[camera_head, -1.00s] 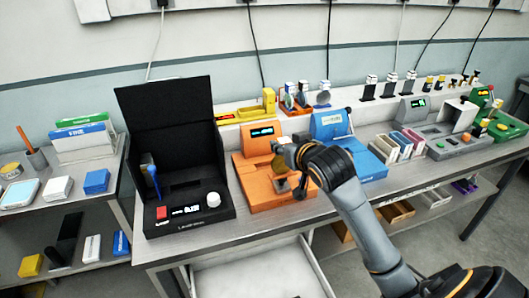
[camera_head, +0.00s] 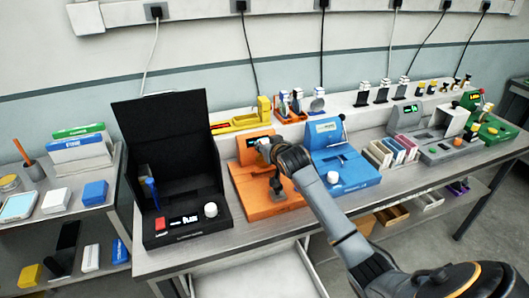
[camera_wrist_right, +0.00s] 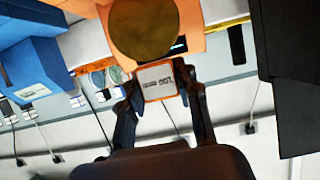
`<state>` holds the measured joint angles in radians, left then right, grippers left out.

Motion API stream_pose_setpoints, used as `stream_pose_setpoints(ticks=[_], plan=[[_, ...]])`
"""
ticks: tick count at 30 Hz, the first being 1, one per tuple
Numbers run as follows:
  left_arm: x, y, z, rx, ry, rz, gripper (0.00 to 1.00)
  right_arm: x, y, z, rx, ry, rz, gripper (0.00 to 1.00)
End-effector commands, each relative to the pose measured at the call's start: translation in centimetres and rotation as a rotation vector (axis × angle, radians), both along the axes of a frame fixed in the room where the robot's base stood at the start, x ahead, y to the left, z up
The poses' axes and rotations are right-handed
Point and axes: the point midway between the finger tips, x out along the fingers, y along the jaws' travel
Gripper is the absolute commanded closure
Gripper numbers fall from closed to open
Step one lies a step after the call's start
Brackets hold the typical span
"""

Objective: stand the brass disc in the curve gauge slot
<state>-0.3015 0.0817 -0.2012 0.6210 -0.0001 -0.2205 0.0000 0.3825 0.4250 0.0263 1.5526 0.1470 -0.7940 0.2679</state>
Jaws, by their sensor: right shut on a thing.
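My right gripper (camera_head: 277,187) is low over the front of the orange device (camera_head: 250,205), which has a small lit display. It is shut on the orange-edged, white-labelled grip (camera_wrist_right: 158,80) of the brass disc (camera_wrist_right: 143,28). In the right wrist view the round disc sticks out beyond the two fingers (camera_wrist_right: 160,85), with the orange device behind it. In the head view I cannot make out the disc or any slot under the gripper, so I cannot tell whether the disc touches the device. My left gripper is not in view.
A black open-lidded box (camera_head: 180,190) stands left of the orange device. A blue device (camera_head: 350,172) stands close on its right, under my right arm. Small discs in holders (camera_head: 298,102) stand behind. Narrow trays (camera_head: 393,150) and a grey device (camera_head: 435,150) lie further right.

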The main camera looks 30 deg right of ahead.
Motion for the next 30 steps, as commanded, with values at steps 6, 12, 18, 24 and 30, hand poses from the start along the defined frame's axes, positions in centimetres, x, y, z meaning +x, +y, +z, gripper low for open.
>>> stream_pose_setpoints(ticks=[6,12,18,24,30], plan=[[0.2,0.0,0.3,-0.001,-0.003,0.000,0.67,1.0,-0.2,-1.1,0.000,0.000,0.000,1.00],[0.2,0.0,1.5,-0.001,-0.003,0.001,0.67,0.9,-0.1,-3.7,-0.001,0.000,0.000,1.00],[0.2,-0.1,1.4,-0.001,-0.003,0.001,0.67,0.9,-0.1,-4.1,-0.001,-0.003,0.001,1.00],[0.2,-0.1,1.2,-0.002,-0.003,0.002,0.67,0.9,-0.2,-4.4,-0.001,-0.002,0.001,1.00],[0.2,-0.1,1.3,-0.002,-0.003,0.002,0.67,0.9,-0.2,-4.5,-0.001,0.000,0.000,0.45]])
